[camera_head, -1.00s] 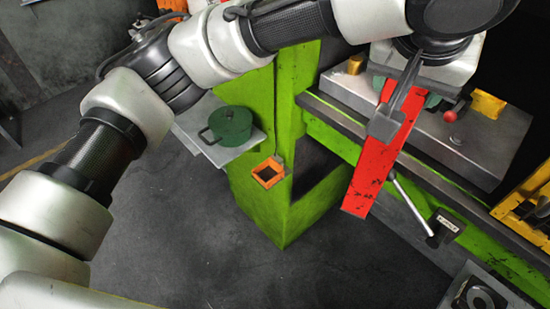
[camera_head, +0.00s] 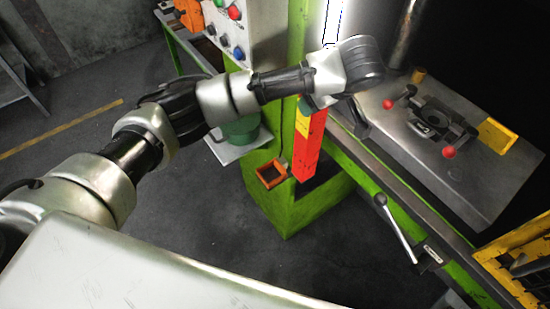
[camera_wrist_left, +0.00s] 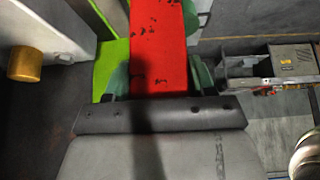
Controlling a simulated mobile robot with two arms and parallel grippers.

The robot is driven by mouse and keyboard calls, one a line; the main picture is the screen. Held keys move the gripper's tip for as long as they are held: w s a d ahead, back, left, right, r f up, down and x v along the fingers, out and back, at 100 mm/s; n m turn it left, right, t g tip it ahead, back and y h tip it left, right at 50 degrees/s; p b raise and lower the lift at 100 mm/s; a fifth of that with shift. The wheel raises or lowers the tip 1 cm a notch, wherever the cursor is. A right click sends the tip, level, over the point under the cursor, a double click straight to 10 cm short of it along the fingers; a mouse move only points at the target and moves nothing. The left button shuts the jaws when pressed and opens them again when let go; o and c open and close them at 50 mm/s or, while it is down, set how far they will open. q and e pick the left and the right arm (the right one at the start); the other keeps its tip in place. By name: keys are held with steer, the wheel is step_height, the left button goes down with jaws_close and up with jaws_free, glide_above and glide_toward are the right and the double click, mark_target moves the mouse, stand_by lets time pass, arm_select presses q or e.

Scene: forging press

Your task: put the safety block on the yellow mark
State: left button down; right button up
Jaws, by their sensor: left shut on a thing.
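The safety block is a long red bar with a yellow upper part (camera_head: 307,150). In the head view it hangs roughly upright below my left wrist, in front of the green press frame. In the left wrist view its red face (camera_wrist_left: 158,45) runs up between the fingers of my left gripper (camera_wrist_left: 160,80), which is shut on it. In the head view the wrist hides most of that gripper. The yellow mark (camera_head: 497,136) is a patch on the right part of the grey press bed, apart from the block. My right gripper is not in view.
The grey press bed (camera_head: 455,190) carries a dark die (camera_head: 440,122) with red-knobbed handles and a small brass cylinder (camera_head: 419,75). A lever (camera_head: 397,225) stands at its front. An orange box (camera_head: 271,174) and a button panel (camera_head: 228,28) are at the left.

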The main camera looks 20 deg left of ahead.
arm_select(q)
steer(key=w+a+f+p, duration=0.1)
steer(key=w+a+f, duration=0.2)
steer(key=a+f, duration=0.7)
steer(key=shift+w+a+f, duration=0.15)
steer(key=shift+a+f, duration=0.2)
steer(key=shift+a, duration=0.2)
steer(key=c, duration=0.8)
jaws_free()
steer(key=shift+f, duration=0.25)
steer(key=o, duration=0.4)
steer(key=shift+r, duration=0.1)
steer(key=shift+o, duration=0.2)
